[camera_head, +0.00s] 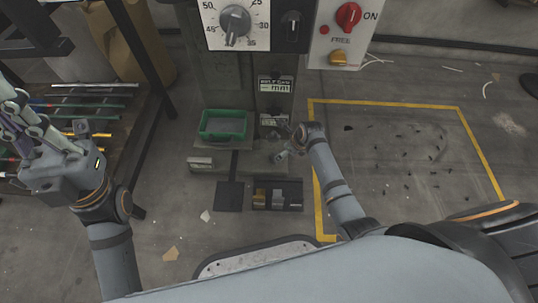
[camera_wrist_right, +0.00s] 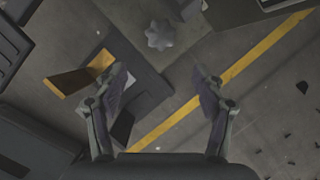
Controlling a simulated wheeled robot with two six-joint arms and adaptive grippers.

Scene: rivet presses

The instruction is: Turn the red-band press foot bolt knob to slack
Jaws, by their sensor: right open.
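A grey lobed knob (camera_wrist_right: 160,34) shows from above in the right wrist view, by the edge of the dark press base. My right gripper (camera_wrist_right: 162,84) is open and empty. Its two fingers are spread wide, and the knob lies ahead of the gap between them, not gripped. In the head view my right arm reaches down to the right side of the press foot, where the wrist hides most of the knob area. My left gripper (camera_head: 35,135) is at the far left, away from the press; its finger opening is unclear. No red band is visible.
The press carries a dial panel (camera_head: 238,22) and a red switch (camera_head: 348,16) above. A green bin (camera_head: 223,125) sits on its base. A dark tray (camera_head: 277,205) with yellow and grey blocks is in front. A rod rack stands left. Yellow-lined floor (camera_head: 400,102) at right has scattered bits.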

